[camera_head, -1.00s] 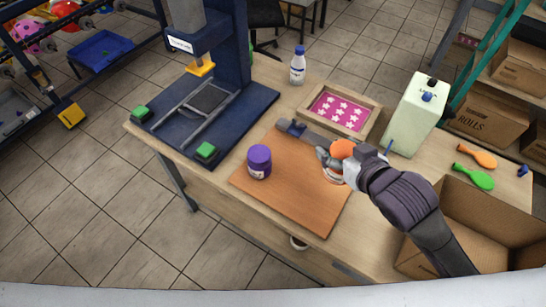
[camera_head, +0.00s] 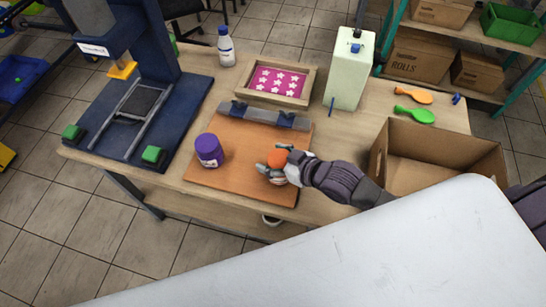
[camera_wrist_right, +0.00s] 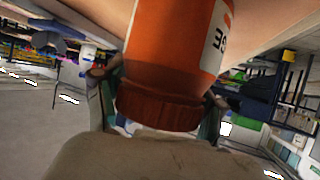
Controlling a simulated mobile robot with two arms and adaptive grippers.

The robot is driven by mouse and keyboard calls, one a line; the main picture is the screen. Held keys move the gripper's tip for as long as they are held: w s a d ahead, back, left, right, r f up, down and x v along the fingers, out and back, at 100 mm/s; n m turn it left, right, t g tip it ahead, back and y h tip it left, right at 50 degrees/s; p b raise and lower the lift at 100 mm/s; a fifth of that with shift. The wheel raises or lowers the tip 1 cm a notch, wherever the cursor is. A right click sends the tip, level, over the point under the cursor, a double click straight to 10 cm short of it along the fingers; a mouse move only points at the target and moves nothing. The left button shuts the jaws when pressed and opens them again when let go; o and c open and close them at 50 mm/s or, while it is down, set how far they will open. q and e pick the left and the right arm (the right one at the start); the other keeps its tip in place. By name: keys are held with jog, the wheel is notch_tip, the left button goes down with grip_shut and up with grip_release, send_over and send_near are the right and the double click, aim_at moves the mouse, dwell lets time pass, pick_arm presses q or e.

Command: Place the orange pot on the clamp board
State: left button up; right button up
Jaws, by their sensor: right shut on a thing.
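The orange pot (camera_head: 278,159) is in my right gripper (camera_head: 272,172), which is shut around it. In the head view the pot appears over the right part of the brown clamp board (camera_head: 235,163); whether its base touches the board is hidden. In the right wrist view the orange pot (camera_wrist_right: 172,45) fills the middle, with its ridged lid towards my palm and fingers on both sides. The board has a grey clamp bar (camera_head: 262,115) with blue clips along its far edge. My left gripper is not in view.
A purple pot (camera_head: 209,151) stands on the board's left part. Behind are a framed pink star screen (camera_head: 278,80), a white bottle (camera_head: 226,47) and a pale canister (camera_head: 348,70). The blue press (camera_head: 110,150) is left; an open cardboard box (camera_head: 440,180) is right.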

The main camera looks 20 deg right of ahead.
jog(key=shift+f, duration=0.2)
jog(key=o, duration=1.3)
jog(key=shift+f, duration=0.1)
jog(key=v, duration=1.2)
